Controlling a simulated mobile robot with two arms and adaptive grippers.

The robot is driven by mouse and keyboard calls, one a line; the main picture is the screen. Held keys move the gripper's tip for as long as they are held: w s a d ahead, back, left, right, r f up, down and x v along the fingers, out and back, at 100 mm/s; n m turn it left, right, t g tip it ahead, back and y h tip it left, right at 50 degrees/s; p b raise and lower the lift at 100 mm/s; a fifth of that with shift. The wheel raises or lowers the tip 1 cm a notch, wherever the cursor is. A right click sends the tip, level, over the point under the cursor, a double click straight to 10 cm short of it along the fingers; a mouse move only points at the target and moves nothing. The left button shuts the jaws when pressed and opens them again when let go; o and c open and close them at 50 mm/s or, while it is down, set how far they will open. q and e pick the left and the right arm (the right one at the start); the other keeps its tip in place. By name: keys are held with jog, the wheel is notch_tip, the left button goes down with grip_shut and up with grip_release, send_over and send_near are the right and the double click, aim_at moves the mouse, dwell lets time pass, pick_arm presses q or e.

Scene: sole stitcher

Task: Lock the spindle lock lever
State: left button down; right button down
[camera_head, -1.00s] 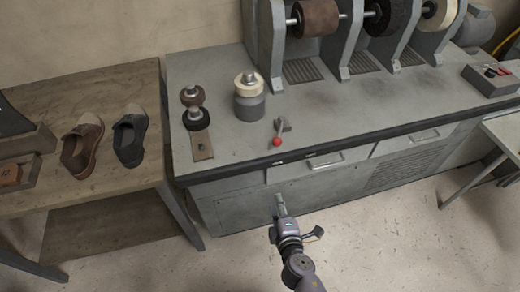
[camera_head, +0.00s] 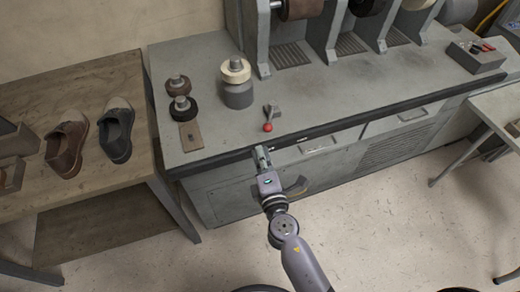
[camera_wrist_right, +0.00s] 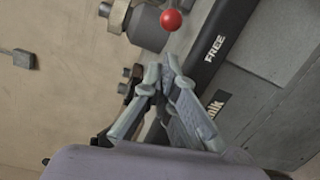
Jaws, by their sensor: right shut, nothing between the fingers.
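The spindle lock lever is a small grey piece with a red ball knob (camera_head: 267,127) near the front edge of the grey machine bench (camera_head: 310,105). The red knob also shows at the top of the right wrist view (camera_wrist_right: 171,20), beyond the fingertips. My right gripper (camera_head: 262,150) is shut and empty, just in front of the bench edge and below the knob, apart from it. In the right wrist view its fingertips (camera_wrist_right: 161,68) meet. Part of a label reading "FREE" (camera_wrist_right: 214,48) shows on the dark front edge. My left gripper is not in view.
Rollers on spindles (camera_head: 180,97) and a cream-topped grey cylinder (camera_head: 236,85) stand left of the lever. Grinding wheels (camera_head: 300,8) stand behind. A wooden table (camera_head: 85,90) with shoes is at left. A grey box with switches (camera_head: 475,57) is at right.

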aim_at(255, 141)
jog(key=x, duration=0.8)
